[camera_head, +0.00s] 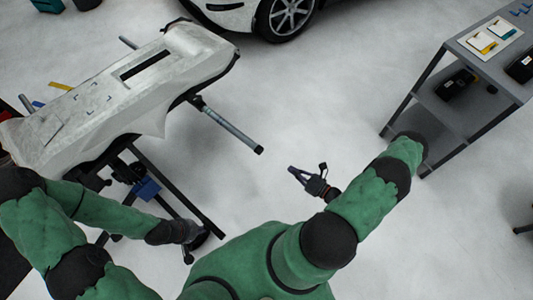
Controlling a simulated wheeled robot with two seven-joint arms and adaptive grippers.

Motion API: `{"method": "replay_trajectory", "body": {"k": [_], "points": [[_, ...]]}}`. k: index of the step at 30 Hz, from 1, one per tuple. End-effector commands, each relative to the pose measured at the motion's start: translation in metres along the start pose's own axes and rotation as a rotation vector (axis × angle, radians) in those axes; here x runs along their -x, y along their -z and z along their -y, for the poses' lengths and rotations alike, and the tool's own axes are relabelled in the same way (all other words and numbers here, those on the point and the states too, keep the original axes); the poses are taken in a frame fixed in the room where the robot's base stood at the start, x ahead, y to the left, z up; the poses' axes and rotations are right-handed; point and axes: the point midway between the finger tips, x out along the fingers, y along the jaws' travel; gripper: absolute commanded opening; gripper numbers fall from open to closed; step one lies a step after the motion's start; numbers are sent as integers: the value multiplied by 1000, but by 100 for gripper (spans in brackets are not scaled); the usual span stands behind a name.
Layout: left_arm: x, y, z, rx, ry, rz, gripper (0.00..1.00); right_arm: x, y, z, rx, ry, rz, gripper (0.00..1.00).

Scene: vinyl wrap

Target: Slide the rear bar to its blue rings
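A stand carries a pale panel (120,85) with a dark slot in its top. A grey bar (232,128) with a dark end sticks out from its right side, toward the lower right. A shorter bar end (128,42) shows at the panel's far edge. I cannot tell which is the rear bar, and no blue rings are clear at this size. My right gripper (306,176) is open and empty above the floor, right of and below the grey bar's end, apart from it. My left gripper (190,250) is low beside the stand's legs; its fingers are too small and dark to read.
A grey shelf cart (462,50) with papers and black boxes stands at the upper right. A white car (250,12) is at the top. The stand's dark lower rail (180,190) lies near my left arm. The floor between stand and cart is clear.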

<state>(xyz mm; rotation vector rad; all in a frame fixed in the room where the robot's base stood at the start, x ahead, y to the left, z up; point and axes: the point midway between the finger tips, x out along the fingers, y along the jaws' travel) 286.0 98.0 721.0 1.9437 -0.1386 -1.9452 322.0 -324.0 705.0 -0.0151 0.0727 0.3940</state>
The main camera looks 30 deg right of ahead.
Motion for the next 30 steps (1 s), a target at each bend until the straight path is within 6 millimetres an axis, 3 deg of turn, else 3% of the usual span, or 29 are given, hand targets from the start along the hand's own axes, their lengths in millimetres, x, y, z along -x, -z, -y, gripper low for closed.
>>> {"method": "replay_trajectory", "body": {"k": [5,21,30], "points": [[-2,0,1,0,0,0,0,-18,0,0,1,-3,2,0],[-14,0,5,0,0,0,0,-110,1,-2,1,-6,1,0],[-18,1,6,0,0,0,0,-136,0,-2,0,-5,0,0]]}}
